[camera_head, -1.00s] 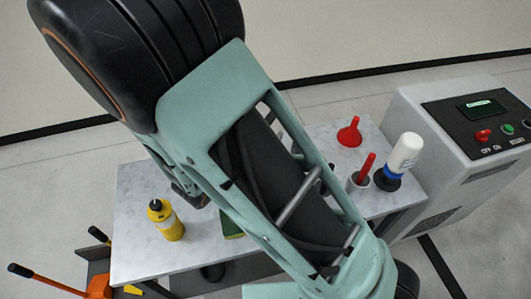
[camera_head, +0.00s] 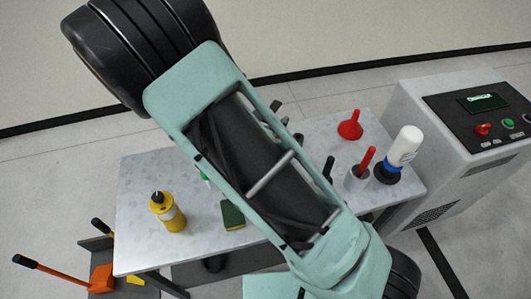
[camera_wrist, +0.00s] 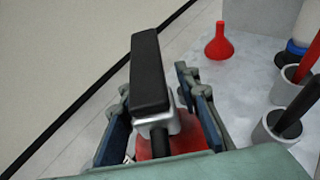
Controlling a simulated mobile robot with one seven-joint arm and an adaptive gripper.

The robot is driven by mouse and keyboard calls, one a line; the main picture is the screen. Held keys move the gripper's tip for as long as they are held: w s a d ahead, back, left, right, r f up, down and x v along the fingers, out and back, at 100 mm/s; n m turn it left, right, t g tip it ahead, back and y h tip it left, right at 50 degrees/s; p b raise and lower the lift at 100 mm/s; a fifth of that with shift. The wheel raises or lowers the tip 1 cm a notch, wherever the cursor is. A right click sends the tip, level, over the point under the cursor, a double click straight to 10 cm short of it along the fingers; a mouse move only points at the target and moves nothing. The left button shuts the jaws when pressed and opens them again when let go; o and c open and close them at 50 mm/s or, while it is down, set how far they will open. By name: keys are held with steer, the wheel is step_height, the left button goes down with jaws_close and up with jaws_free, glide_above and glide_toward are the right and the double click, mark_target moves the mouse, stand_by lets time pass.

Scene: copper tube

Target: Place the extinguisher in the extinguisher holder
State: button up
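The extinguisher shows close up in the wrist view, with a black handle (camera_wrist: 150,75), a silver valve and part of a red body (camera_wrist: 160,142). My gripper (camera_wrist: 165,110) has a blue-padded finger on each side of it, close against the red body, and looks shut on it. The handle hides part of the fingers and any contact behind it. In the head view my arm hides the extinguisher and most of the gripper. I cannot pick out the extinguisher holder; my arm covers part of the table.
On the grey table (camera_head: 140,220) stand a yellow bottle (camera_head: 168,212), a sponge (camera_head: 232,214), a red funnel (camera_head: 350,125), a grey cup (camera_head: 356,181) with a red handle, and a white bottle (camera_head: 404,146). A control cabinet (camera_head: 415,105) adjoins the right. A second cup (camera_wrist: 268,132) holds a dark handle.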

jaws_close()
steer(key=shift+r, duration=0.15)
steer(key=shift+w+r, duration=0.1)
